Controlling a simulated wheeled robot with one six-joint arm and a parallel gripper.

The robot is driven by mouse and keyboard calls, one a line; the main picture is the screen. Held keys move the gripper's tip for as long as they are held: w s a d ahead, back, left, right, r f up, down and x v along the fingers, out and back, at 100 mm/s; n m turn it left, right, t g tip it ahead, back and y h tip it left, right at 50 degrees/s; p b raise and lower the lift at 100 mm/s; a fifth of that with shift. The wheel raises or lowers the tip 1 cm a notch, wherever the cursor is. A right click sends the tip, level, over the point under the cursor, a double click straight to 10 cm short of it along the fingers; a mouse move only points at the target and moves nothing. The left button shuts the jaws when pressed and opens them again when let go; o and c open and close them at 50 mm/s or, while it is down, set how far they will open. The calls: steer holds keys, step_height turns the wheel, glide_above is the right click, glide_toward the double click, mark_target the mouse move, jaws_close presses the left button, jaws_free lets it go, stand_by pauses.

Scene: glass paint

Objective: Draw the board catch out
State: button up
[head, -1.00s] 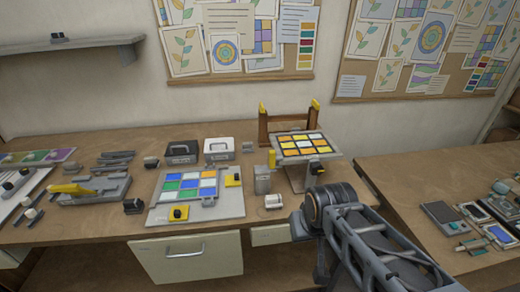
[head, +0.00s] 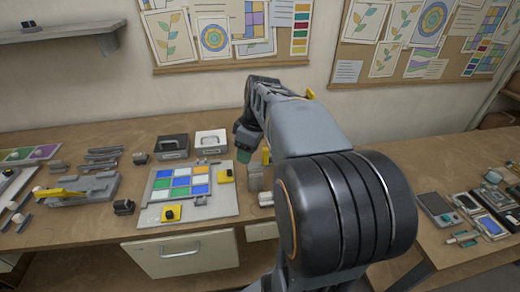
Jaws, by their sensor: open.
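A grey board (head: 210,208) lies on the bench left of centre, holding a glass panel (head: 180,184) of blue, green, white and orange squares. A yellow block with a black knob (head: 170,213) sits at the board's front edge. Another yellow block (head: 226,176) sits at its right side. A small grey fitting (head: 201,200) lies by the panel's front right corner. I cannot tell which of these is the catch. My gripper (head: 243,156) hangs above the bench, behind and right of the board, apart from these parts. It is open, though its fingers are hard to make out.
A black box (head: 173,147) and a white box (head: 211,143) stand behind the board. A grey tool with a yellow lever (head: 75,191) lies to the left. My arm hides the bench to the right. Small devices lie on the right bench (head: 455,255).

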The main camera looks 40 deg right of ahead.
mark_target(267, 149)
steer(key=w+d+r+n+y+p, duration=0.1)
steer(key=d+r+n, duration=0.15)
steer(key=d, duration=0.35)
steer(key=w+d+r+n+y+p, duration=0.1)
steer(key=d+n, duration=0.2)
steer(key=d, duration=0.3)
steer(key=x, duration=0.4)
steer(key=p+x, duration=0.1)
steer(key=x, duration=0.8)
steer(key=shift+w+d+f+p, duration=0.15)
steer(key=shift+d+p, duration=0.15)
steer(key=shift+p, duration=0.05)
steer(key=shift+c, duration=0.3)
jaws_close()
